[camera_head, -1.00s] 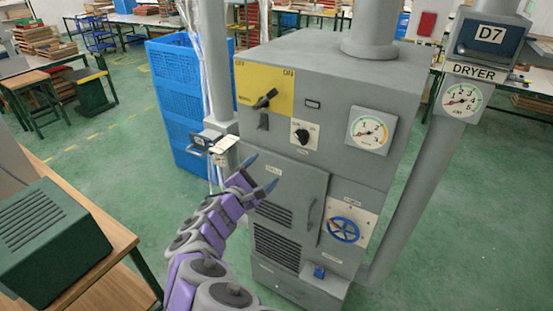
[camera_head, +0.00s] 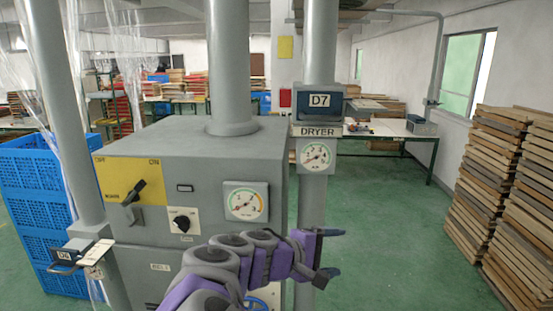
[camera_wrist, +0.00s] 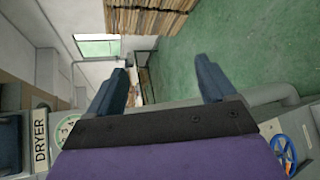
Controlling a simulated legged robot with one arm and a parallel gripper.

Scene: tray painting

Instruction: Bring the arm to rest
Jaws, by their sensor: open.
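My gripper (camera_head: 330,253) is at the end of my purple and grey arm, in front of the right side of the grey dryer machine (camera_head: 262,160) in the head view. Its two dark blue fingers point right, stand apart and hold nothing. In the wrist view my gripper (camera_wrist: 166,82) also shows open, with green floor, a wall and stacked wood beyond it. The arm hides part of the dryer's lower front, including most of the blue handwheel (camera_head: 268,296); the handwheel shows clearly in the wrist view (camera_wrist: 284,155).
A post with the D7 display (camera_head: 320,104) and a dial stands close behind my gripper. Blue crates (camera_head: 40,190) stand at the left. Stacked wooden frames (camera_head: 515,190) stand at the right. Green floor (camera_head: 410,245) is open between the dryer and the stacks.

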